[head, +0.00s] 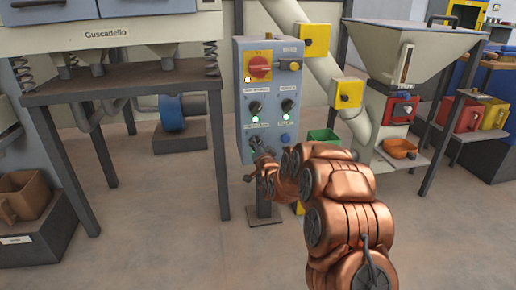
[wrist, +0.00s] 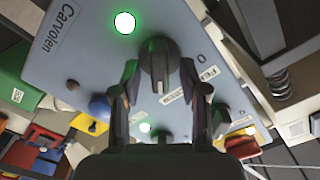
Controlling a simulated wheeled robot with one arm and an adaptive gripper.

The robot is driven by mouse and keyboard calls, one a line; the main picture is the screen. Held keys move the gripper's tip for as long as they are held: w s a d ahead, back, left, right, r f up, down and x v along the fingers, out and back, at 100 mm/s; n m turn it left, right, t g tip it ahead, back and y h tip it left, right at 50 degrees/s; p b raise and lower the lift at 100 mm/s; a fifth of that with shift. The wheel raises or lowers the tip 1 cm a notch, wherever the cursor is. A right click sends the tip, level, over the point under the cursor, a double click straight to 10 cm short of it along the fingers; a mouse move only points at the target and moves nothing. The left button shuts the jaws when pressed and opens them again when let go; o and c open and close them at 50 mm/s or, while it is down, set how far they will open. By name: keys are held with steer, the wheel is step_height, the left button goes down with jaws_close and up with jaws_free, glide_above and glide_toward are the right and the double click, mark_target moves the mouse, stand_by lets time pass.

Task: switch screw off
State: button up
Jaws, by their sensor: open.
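The grey control panel (head: 270,90) stands upright on a post. Two black rotary knobs, the left one (head: 255,107) and the right one (head: 288,105), sit mid-panel above lit green lamps (head: 256,119). The labels in the head view are too small to read. My gripper (head: 258,155) is at the panel's lower left, partly hidden by my arm. In the wrist view my open gripper (wrist: 160,78) has one finger on each side of a black knob (wrist: 159,55). Whether the fingers touch it I cannot tell. A partly readable label (wrist: 205,78) and a "0" are beside it.
A red switch on yellow (head: 258,68) is at the panel top. A blue button (head: 285,138) sits low on the panel; it also shows in the wrist view (wrist: 99,107). A hopper (head: 415,50) stands right, a metal table (head: 120,82) left. The front floor is clear.

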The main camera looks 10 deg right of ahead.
steer(key=shift+w, duration=0.2)
jaws_close()
stand_by(0.3)
